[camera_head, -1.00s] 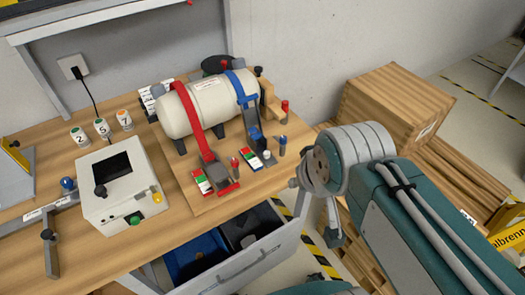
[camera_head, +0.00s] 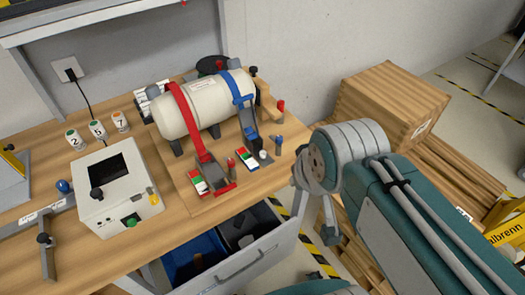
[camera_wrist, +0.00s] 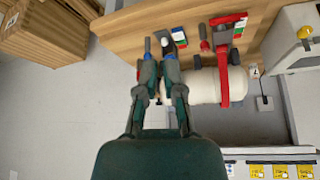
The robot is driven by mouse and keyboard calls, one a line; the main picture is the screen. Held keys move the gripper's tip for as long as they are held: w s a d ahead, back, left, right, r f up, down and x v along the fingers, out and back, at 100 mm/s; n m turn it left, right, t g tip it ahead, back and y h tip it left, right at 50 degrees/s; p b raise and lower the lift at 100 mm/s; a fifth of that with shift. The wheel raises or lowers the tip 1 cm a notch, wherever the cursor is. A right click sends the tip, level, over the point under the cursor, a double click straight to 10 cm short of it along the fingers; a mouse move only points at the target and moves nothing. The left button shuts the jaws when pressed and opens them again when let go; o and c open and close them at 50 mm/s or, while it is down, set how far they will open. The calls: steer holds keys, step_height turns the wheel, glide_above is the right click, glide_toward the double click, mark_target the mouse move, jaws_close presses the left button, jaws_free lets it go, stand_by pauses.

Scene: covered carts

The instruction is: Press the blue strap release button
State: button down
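A cream tank (camera_head: 200,112) lies on a wooden board, held by a red strap (camera_head: 186,110) and a blue strap (camera_head: 240,95). The blue strap runs down to a dark lever-like buckle (camera_head: 248,122). The fingers hide most of the blue strap there; contact cannot be told.
A white control box (camera_head: 118,190) with a green button stands left of the board. An open drawer (camera_head: 240,264) juts out below the bench front. Wooden crates (camera_head: 390,105) stand at right. Numbered cups (camera_head: 97,130) stand behind the box.

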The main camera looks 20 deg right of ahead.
steer(key=w, duration=0.1)
steer(key=n+g, duration=0.4)
steer(key=g, duration=0.2)
glide_above(263, 153)
steer(key=shift+w+f, duration=0.15)
steer(key=shift+f, duration=0.7)
step_height(263, 153, down, 14)
stand_by(0.4)
steer(key=shift+f, duration=0.1)
